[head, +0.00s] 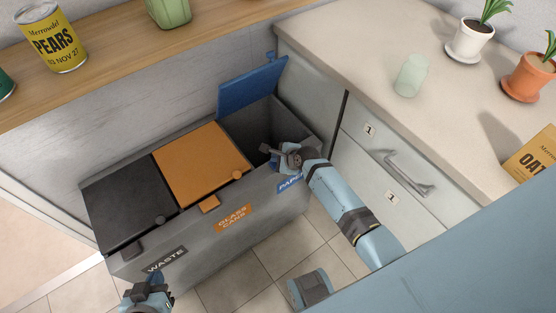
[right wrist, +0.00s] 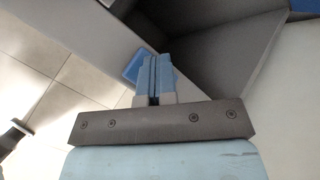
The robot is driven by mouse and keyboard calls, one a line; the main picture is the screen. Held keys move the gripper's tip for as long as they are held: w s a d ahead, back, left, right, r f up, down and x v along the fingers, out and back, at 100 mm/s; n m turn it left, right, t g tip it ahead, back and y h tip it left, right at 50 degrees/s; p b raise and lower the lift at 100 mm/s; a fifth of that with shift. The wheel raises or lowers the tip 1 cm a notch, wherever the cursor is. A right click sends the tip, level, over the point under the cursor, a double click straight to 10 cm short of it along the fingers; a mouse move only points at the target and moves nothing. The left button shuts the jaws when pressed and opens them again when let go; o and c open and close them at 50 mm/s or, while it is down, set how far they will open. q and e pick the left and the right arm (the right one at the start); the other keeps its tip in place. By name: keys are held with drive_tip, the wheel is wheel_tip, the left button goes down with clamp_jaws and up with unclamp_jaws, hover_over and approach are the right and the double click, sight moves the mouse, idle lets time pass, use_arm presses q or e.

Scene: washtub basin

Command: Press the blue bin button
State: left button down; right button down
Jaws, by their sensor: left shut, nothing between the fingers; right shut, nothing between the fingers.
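The bin unit has three sections, and the blue one at its right end has its blue lid (head: 250,88) standing open, showing the dark inside. The blue button (right wrist: 131,66) shows in the right wrist view on the bin's front, partly hidden behind my right gripper's fingers (right wrist: 154,72). In the head view my right gripper (head: 272,155) is at the front rim of the blue bin and hides the button. It is shut and empty, with its tips at or very near the button; contact cannot be told. My left gripper (head: 153,280) is shut and empty, low in front of the waste section.
The black waste lid (head: 123,204) and orange glass lid (head: 200,163) are closed, with an orange button (head: 209,203) on the front. A drawer cabinet (head: 385,170) stands close on the right. A wooden shelf (head: 130,45) with a pears can runs behind.

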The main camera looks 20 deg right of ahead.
drive_tip(key=shift+r+p, duration=0.75)
drive_tip(key=shift+p, duration=0.05)
wheel_tip(320, 180, up, 5)
drive_tip(key=p, duration=0.6)
drive_tip(key=shift+r, duration=0.1)
idle(0.4)
